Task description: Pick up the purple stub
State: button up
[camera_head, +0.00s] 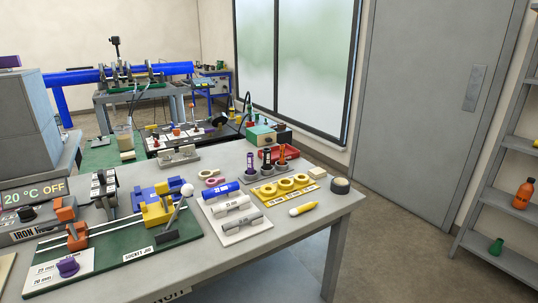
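A short purple piece (67,266), which looks like the purple stub, sits on a white label card (88,262) marked with mm sizes. The card is at the front left end of the green socket jig board (125,258). The stub stands apart from the jig's orange clamp (66,212) and rails. Two other purple things show: one on top of the grey box (10,61) at the far left, and a slim upright one (250,161) in a grey holder. My gripper is not in view.
Blue, white and grey pipes (232,206) lie on a white board right of the jig. A yellow ring tray (284,189), yellow marker (303,208) and black tape roll (340,186) are further right.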

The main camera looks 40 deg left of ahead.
aim_at(250, 156)
jog(key=u, duration=0.25)
jog(key=i, duration=1.05)
jog(key=u, duration=1.3)
jog(key=i, duration=0.8)
jog(key=u, duration=1.35)
jog(key=i, duration=0.3)
jog(key=u, duration=0.15)
